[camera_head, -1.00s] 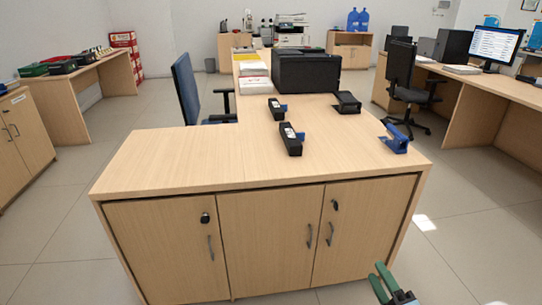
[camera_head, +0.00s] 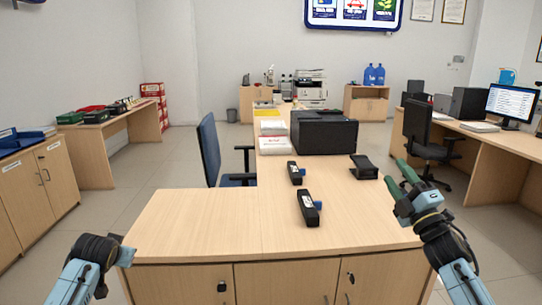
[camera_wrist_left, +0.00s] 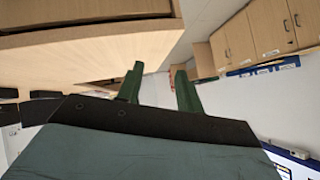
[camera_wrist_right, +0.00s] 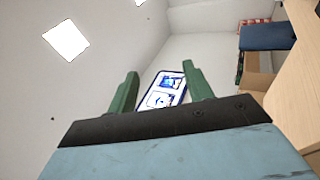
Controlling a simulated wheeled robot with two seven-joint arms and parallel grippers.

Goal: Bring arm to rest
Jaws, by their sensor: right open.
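My right gripper (camera_head: 398,172) is raised over the right side of the counter (camera_head: 190,215), with green fingers apart and nothing between them. In the right wrist view the fingers (camera_wrist_right: 160,70) are also spread and empty, pointing toward the wall screen. My left arm (camera_head: 85,265) is at the lower left, beside the counter's left front corner. Its fingers are not clear in the head view. The left wrist view shows the left gripper (camera_wrist_left: 159,72) with its two green fingers apart and empty, near the counter's wooden edge (camera_wrist_left: 90,40).
A blue chair (camera_head: 210,150) is at the left. The counter's front left is clear.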

